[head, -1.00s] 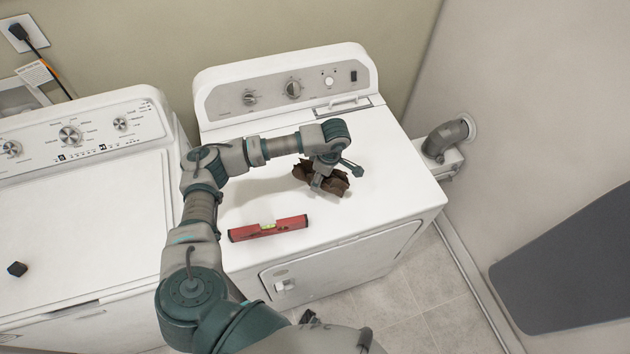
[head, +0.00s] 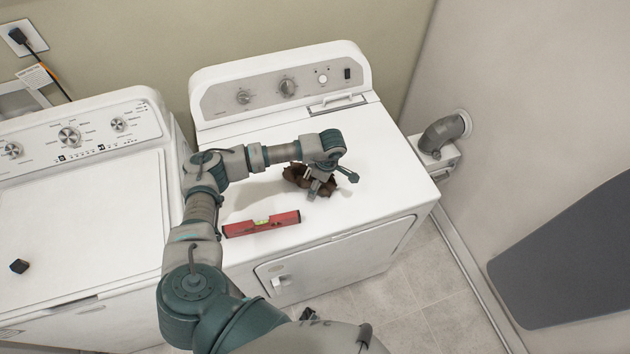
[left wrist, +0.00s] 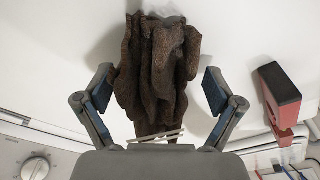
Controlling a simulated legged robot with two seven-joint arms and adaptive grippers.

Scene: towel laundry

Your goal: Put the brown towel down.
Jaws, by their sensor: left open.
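The crumpled brown towel (head: 296,177) is on or just above the white top of the right-hand machine, partly hidden by my left gripper. My left gripper (head: 318,187) is directly over it. In the left wrist view the towel (left wrist: 150,75) hangs or lies in folds between the two fingers of my left gripper (left wrist: 158,103). The fingers are spread wide, with a gap on each side of the cloth. I cannot tell for certain whether the whole towel rests on the surface. My right gripper is not seen.
A red spirit level (head: 262,224) lies in front of the towel on the right-hand machine (head: 385,185). A second white machine (head: 85,225) stands to the left with a small black block (head: 19,266) on it. The machine top is clear to the towel's right.

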